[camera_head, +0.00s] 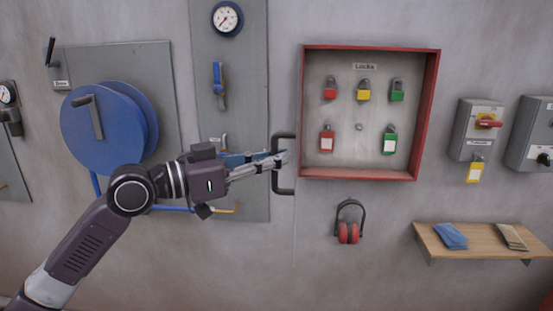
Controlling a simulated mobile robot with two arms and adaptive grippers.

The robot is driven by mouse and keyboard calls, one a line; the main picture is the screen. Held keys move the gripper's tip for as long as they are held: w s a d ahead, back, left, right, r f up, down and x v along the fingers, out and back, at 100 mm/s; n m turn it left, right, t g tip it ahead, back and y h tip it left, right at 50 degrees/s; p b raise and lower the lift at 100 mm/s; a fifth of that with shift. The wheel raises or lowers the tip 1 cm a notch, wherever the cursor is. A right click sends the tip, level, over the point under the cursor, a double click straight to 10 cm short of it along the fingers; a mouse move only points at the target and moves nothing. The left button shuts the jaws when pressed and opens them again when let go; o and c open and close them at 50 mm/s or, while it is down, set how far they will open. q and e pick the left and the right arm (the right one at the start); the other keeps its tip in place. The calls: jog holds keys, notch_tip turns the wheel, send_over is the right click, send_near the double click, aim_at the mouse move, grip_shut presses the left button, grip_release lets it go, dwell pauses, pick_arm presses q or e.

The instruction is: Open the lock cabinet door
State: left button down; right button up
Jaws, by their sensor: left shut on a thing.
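The lock cabinet (418,110) is a red-framed box on the wall, labelled "Locks", with red, yellow and green padlocks inside. Its interior shows plainly; I cannot tell whether a clear door pane covers it or how far one stands open. A black bracket-shaped handle (284,191) is at the cabinet's left edge. My left gripper (281,161) reaches in from the left and is shut on the handle, with its fingers around the upright bar. The fingers hide part of the bar. My right gripper is out of view.
Left of the cabinet are a grey panel (230,110) with a gauge and blue lever, and a blue hose reel (105,135). Red ear muffs (348,232) hang below the cabinet. A wooden shelf (480,240) and switch boxes (480,125) are at right.

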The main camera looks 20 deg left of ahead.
pick_arm(q)
jog(key=shift+d+f, duration=0.15)
jog(key=shift+f, duration=0.1)
jog(key=c, duration=2.3)
grip_release()
jog(key=shift+s, duration=0.1)
jog(key=shift+o, duration=1.4)
jog(key=shift+s+r, duration=0.1)
jog(key=shift+r, duration=0.1)
jog(key=shift+a, duration=0.2)
jog(key=shift+s+a, duration=0.1)
jog(key=shift+a, duration=0.1)
jog(key=v, duration=1.1)
jog(key=shift+s, duration=0.25)
jog(key=shift+a, duration=0.1)
